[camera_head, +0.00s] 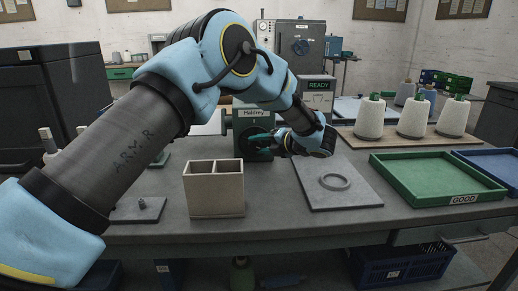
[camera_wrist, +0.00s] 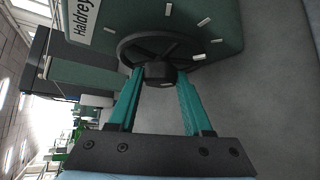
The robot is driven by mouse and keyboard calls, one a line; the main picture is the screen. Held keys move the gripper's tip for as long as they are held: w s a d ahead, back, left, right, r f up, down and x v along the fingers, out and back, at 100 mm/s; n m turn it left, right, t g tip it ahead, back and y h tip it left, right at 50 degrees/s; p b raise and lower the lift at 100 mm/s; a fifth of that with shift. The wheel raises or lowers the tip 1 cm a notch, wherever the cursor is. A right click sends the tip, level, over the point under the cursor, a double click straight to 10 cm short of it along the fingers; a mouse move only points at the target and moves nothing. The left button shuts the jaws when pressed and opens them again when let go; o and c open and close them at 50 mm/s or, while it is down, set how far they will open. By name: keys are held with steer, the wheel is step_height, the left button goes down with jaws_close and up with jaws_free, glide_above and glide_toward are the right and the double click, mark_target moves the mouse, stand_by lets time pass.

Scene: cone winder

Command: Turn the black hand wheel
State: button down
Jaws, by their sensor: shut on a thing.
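The black hand wheel (camera_wrist: 160,48) is on the face of a dark green machine (camera_wrist: 225,30) with white tick marks around the wheel. My gripper (camera_wrist: 160,76) has its two teal fingers on either side of the wheel's central hub, shut on it. In the head view my gripper (camera_head: 264,138) reaches from the right to the front of the green machine (camera_head: 243,128). There the wheel is mostly hidden behind the fingers and wrist.
A beige two-compartment box (camera_head: 215,200) stands in front of the machine. A grey plate with a ring (camera_head: 335,182) lies right of it. A green GOOD tray (camera_head: 430,190) and white yarn cones (camera_head: 413,118) stand further right.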

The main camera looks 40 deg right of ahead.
steer(key=shift+m+t+b, duration=0.3)
steer(key=shift+t+b, duration=0.05)
steer(key=shift+t, duration=0.05)
stand_by(0.4)
steer(key=shift+c, duration=1.6)
jaws_free()
steer(key=shift+f, duration=0.1)
steer(key=shift+s, duration=0.1)
steer(key=b+v, duration=0.2)
steer(key=v, duration=0.8)
steer(key=shift+s+d, duration=0.15)
steer(key=shift+s, duration=0.15)
